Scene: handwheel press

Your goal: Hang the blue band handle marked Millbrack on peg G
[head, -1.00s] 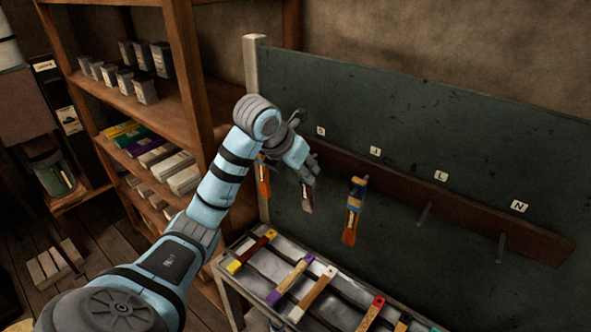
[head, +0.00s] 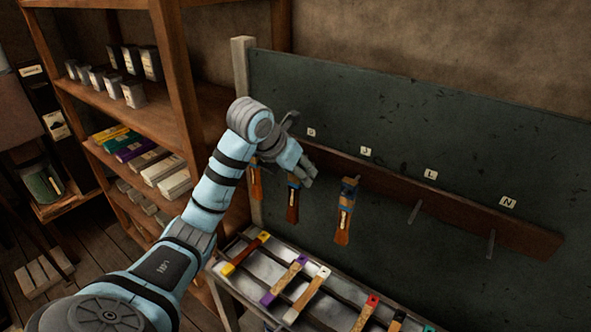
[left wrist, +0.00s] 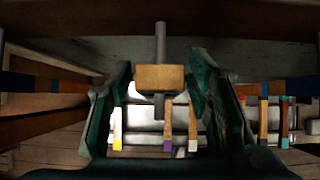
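A wooden handle with a blue band and a small white label (head: 293,199) hangs at the dark pegboard, just below my left gripper (head: 305,172); its lettering is too small to read. In the left wrist view its pale wooden end (left wrist: 160,77) shows on a grey peg (left wrist: 160,38), which appears above and below it. My left gripper (left wrist: 160,72) is open around it, with slim gaps on both sides. The plate above, apparently G (head: 311,132), stands right of the gripper. My right gripper is not in view.
Similar blue-banded handles hang to the right (head: 345,211) and left (head: 255,182). Bare pegs stand under plates L (head: 431,175) and N (head: 508,202). A rack (head: 232,292) below holds several handles with coloured ends. A wooden shelf (head: 175,95) stands left.

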